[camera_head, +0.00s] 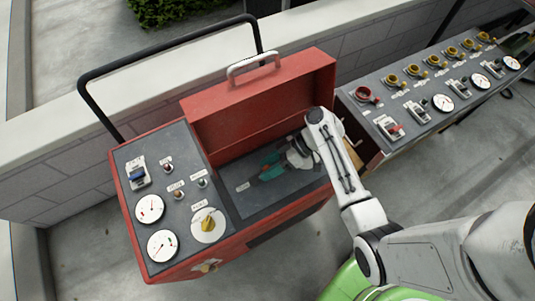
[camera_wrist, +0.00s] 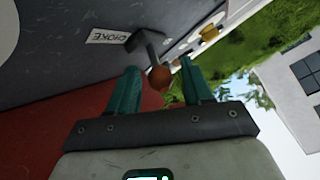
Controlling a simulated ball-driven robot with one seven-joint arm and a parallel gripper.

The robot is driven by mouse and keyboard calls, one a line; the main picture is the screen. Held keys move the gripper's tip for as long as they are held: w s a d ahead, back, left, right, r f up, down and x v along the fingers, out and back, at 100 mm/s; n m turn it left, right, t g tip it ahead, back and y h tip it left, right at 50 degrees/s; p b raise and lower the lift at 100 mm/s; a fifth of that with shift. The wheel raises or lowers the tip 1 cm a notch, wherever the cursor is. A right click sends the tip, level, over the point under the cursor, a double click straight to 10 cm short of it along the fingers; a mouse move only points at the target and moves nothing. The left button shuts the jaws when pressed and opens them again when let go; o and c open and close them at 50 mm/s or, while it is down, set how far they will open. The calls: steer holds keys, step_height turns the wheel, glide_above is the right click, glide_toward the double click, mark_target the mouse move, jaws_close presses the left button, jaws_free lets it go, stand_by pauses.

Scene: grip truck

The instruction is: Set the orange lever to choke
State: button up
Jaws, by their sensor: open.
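The orange lever shows in the wrist view as a grey stem with a round orange knob (camera_wrist: 160,78), on a dark panel. A white label reading CHOKE (camera_wrist: 109,36) is beside the lever's base, to its left. My gripper (camera_wrist: 160,66) has two teal fingers, open, one on each side of the knob, with a gap visible on both sides. In the head view my gripper (camera_head: 263,172) reaches low over the grey panel inside the open red box (camera_head: 265,95).
Left of my gripper is a panel with gauges (camera_head: 150,208), a yellow rotary knob (camera_head: 208,224) and a blue switch (camera_head: 137,175). The raised red lid stands behind. A second panel with several valves and gauges (camera_head: 443,102) is at right. A black rail (camera_head: 165,55) runs behind.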

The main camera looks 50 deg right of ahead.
steer(key=b+v, duration=0.1)
steer(key=v, duration=0.9)
stand_by(0.3)
